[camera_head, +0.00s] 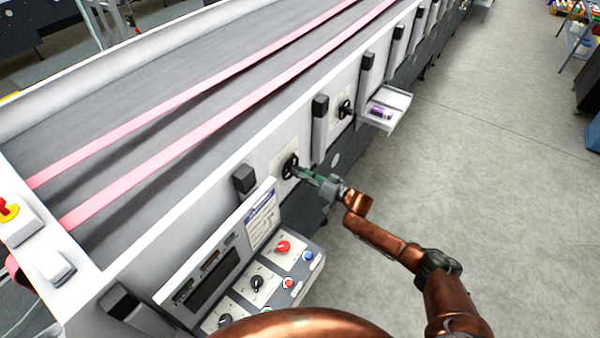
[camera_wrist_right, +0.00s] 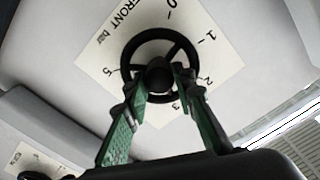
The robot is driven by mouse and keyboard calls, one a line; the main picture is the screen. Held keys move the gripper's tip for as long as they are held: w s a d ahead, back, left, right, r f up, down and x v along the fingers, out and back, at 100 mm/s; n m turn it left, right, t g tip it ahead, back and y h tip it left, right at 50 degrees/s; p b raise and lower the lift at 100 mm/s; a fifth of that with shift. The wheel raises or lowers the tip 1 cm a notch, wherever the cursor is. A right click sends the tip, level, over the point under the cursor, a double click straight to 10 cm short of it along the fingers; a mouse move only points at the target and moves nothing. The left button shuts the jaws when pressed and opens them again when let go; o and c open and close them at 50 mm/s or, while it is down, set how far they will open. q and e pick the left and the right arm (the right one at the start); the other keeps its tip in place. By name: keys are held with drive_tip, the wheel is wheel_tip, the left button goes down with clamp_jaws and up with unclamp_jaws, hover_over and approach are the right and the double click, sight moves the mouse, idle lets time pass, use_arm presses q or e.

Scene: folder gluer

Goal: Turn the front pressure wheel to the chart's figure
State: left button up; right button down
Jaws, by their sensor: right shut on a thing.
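The front pressure wheel (camera_head: 289,165) is a black handwheel on the machine's side. In the right wrist view the wheel (camera_wrist_right: 158,70) sits on a white dial plate (camera_wrist_right: 103,60) marked "FRONT" and "bar", with figures 0, 1, 2, 3 and 5 showing. My right gripper (camera_head: 303,173) is at the wheel; its green fingers (camera_wrist_right: 158,86) are shut on it at either side of the hub. They hide part of the dial's lower side. I cannot tell the wheel's setting. The chart (camera_head: 262,218) is a white sheet on the control panel, too small to read. My left gripper is out of view.
A control panel (camera_head: 228,270) with knobs and buttons stands close below the wheel. A second black handwheel (camera_head: 345,110) and a small tray (camera_head: 398,100) holding a purple item (camera_head: 380,112) are farther along. Dark-capped posts line the machine's side.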

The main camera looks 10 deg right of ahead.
drive_tip(key=c, duration=1.6)
unclamp_jaws()
drive_tip(key=v, duration=1.2)
